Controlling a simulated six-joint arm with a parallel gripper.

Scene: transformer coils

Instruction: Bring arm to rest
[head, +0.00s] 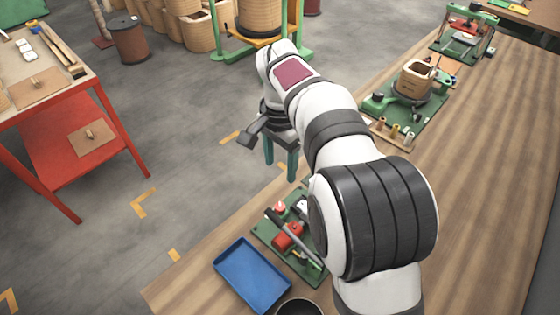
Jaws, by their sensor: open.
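My gripper (280,169) hangs at the end of my white arm, pointing down. Its two teal fingers stand apart with nothing seen between them. It is in the air left of the wooden bench (480,180), and grey floor shows behind it. A dark wrist attachment sticks out to its left. My arm reaches up from the bottom of the view, bends over at the top and hides part of the bench.
A blue tray (251,274), a dark round container (299,307) and a green tool board (266,232) lie at the bench's near end. A coil on a green fixture (414,82) stands farther along. A red table (75,133) stands left across clear floor.

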